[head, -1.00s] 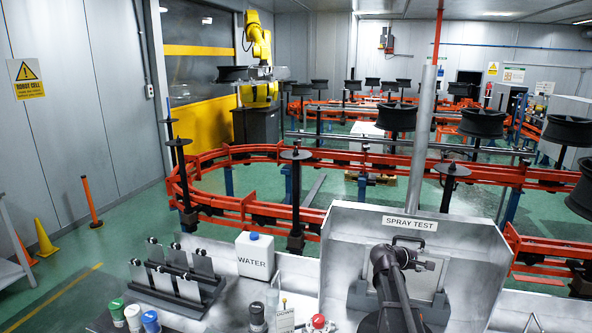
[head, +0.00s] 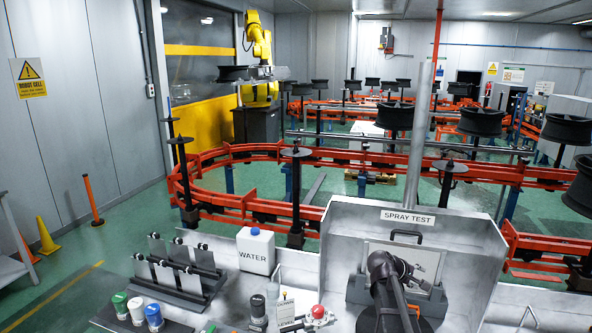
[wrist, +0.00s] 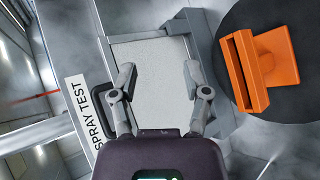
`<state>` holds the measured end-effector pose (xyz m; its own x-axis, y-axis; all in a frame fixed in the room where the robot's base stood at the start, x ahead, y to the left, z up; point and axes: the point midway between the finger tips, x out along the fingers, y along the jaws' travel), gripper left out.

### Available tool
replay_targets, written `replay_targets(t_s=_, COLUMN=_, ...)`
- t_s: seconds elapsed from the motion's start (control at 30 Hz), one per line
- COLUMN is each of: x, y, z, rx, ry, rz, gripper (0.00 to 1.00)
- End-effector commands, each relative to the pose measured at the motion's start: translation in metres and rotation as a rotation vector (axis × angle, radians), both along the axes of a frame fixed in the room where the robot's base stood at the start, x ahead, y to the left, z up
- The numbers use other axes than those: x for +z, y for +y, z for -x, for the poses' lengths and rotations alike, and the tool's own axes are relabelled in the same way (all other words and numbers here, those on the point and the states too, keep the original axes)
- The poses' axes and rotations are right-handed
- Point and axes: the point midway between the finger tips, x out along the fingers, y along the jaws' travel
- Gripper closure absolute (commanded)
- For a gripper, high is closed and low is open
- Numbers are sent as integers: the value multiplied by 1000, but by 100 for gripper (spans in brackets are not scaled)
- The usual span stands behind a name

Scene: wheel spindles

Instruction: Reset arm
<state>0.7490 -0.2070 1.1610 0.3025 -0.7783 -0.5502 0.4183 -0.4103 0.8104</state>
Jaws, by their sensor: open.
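My gripper (head: 428,280) is in front of the spray test booth (head: 345,235) in the head view, held near a pale panel with a dark handle (head: 406,234). In the wrist view my gripper (wrist: 160,76) has its two fingers apart with nothing between them. The pale panel (wrist: 152,55) lies beyond the fingers, in a grey holder. I cannot tell whether the fingers touch it. My own arm hides part of the booth floor in the head view.
In the wrist view an orange bracket (wrist: 262,65) sits on a black disc (wrist: 232,85) to the right. In the head view, a white water container (head: 256,252), a rack of plates (head: 180,270) and capped bottles (head: 136,311) stand left of the booth. An orange conveyor (head: 235,200) runs behind.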

Motion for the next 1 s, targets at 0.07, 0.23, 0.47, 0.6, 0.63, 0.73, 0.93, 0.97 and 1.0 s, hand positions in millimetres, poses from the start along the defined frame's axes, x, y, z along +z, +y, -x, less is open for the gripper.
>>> replay_targets(t_s=0.07, x=-12, y=10, z=14, rx=-26, ry=-12, rz=-57, gripper=39)
replay_targets(t_s=0.23, x=-40, y=38, z=47, rx=-104, ry=-39, rz=-225, gripper=39)
replay_targets(t_s=0.47, x=-87, y=99, z=111, rx=-273, ry=-49, rz=-545, gripper=39)
replay_targets(t_s=0.6, x=-108, y=140, z=151, rx=-382, ry=-26, rz=-727, gripper=39)
replay_targets(t_s=0.63, x=-112, y=148, z=159, rx=-404, ry=-18, rz=-763, gripper=39)
replay_targets(t_s=0.73, x=-120, y=172, z=182, rx=-469, ry=10, rz=-864, gripper=39)
replay_targets(t_s=0.93, x=-127, y=201, z=209, rx=-549, ry=54, rz=-979, gripper=39)
replay_targets(t_s=0.97, x=-127, y=203, z=210, rx=-555, ry=58, rz=-988, gripper=39)
replay_targets(t_s=1.0, x=-127, y=205, z=212, rx=-561, ry=61, rz=-995, gripper=39)
